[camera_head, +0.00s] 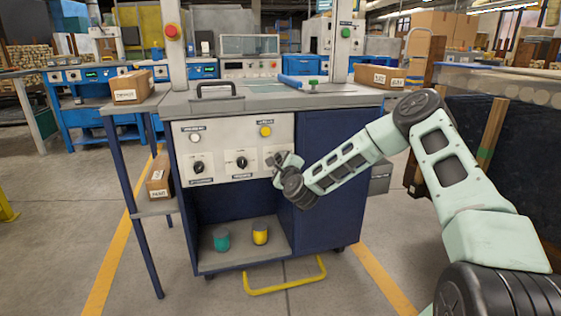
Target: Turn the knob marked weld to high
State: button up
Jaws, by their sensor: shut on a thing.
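The workstation has a pale control panel (225,135) with a row of black knobs on white plates. The left knob (199,167) and the middle knob (242,162) show in full, apart from my gripper. My gripper (278,163) is at the right end of the row, shut on the right knob, which it mostly hides; a corner of that knob's white plate shows. The labels on the panel are too small to read, so I cannot tell which knob is marked weld or where the right knob's pointer stands.
A white button (195,138) and a yellow button (265,131) sit above the knobs. A teal cup (221,239) and a yellow cup (260,233) stand on the lower shelf. A yellow floor bar (287,288) lies in front. Boxes flank the worktop.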

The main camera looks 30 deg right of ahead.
jog(key=shift+m, duration=0.6)
jog(key=o, duration=1)
jog(key=p+v, duration=0.4)
jog(key=v, duration=1.3)
jog(key=shift+s, duration=0.25)
